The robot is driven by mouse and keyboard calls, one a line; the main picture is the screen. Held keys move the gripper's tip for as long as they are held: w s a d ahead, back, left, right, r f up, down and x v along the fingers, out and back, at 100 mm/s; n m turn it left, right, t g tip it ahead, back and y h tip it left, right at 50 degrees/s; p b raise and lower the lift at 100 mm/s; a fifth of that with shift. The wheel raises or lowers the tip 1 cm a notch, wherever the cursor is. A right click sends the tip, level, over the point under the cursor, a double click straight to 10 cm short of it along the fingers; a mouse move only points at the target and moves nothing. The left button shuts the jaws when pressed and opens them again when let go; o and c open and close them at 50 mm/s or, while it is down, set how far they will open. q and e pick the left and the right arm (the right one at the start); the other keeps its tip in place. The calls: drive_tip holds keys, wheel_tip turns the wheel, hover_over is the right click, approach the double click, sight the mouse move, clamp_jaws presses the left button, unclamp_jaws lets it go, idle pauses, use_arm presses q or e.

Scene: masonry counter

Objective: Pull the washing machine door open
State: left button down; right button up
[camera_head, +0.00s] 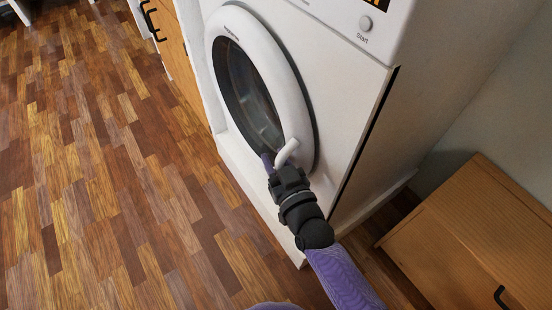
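The white washing machine (340,95) stands in the upper middle of the head view. Its round door (290,88) has a white rim and dark glass (250,95) and looks shut against the front. A white handle (287,152) sits at the rim's lower right. My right gripper (278,160) is at this handle, its purple fingertips beside or around it. The handle and the black wrist partly hide the fingers, so I cannot tell whether they grip it. My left gripper is not in view.
A wooden cabinet (180,50) with black handles adjoins the machine on the left. A wooden drawer unit (480,235) stands at the lower right. The wood floor (95,170) left of the door is clear.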

clamp_jaws()
drive_tip(key=shift+f, duration=0.1)
idle(1.1)
